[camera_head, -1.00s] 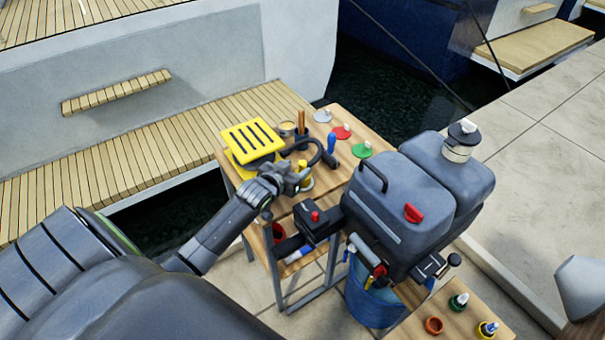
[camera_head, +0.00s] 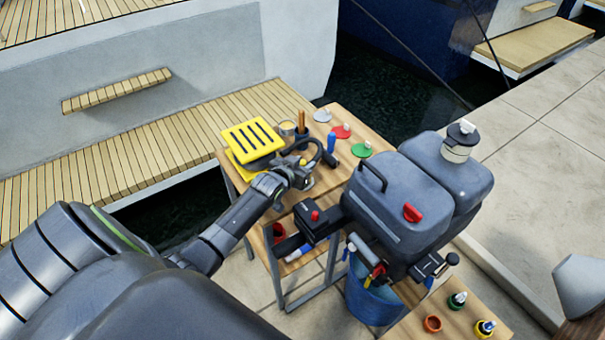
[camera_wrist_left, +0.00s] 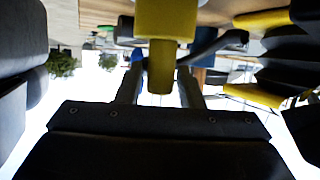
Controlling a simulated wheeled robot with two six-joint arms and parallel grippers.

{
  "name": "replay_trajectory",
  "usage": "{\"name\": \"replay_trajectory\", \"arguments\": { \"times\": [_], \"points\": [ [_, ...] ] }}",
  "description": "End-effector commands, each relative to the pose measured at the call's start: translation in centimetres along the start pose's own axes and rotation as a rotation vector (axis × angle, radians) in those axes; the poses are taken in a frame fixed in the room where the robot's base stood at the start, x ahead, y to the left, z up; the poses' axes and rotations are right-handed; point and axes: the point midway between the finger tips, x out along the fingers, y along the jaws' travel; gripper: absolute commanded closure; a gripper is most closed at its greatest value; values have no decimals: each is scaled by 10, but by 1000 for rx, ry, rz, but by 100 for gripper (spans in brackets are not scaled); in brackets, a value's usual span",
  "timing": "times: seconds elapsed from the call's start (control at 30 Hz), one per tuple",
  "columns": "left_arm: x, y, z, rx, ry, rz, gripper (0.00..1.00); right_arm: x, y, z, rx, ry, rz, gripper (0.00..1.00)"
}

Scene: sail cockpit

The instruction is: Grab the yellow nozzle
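The yellow nozzle (camera_wrist_left: 163,65) shows large in the left wrist view, with a wide block at the top and a narrower stub below. My left gripper (camera_wrist_left: 162,88) has its fingers apart, one on each side of the stub, with gaps showing beside it. In the head view my left gripper (camera_head: 304,174) is over the wooden table's near left part, right of a yellow slotted block. There the nozzle is mostly hidden behind the gripper. My right gripper is not in view.
The wooden table (camera_head: 345,112) also holds the yellow slotted block (camera_head: 252,140), a blue-handled tool (camera_head: 331,143), and red (camera_head: 341,132) and green (camera_head: 361,151) discs. Large grey canisters (camera_head: 405,195) stand close on the right. A blue bucket (camera_head: 372,303) is below them.

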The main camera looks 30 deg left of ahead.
Motion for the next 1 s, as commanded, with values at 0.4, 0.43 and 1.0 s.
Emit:
{"name": "replay_trajectory", "arguments": {
  "times": [0.4, 0.43, 1.0],
  "points": [
    [0, 0, 0, 0, 0, 0, 100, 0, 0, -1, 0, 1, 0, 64],
    [0, 0, 0, 0, 0, 0, 100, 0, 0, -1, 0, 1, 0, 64],
    [-29, 0, -72, 3, 5, 1, 100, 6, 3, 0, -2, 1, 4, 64]
  ]
}}
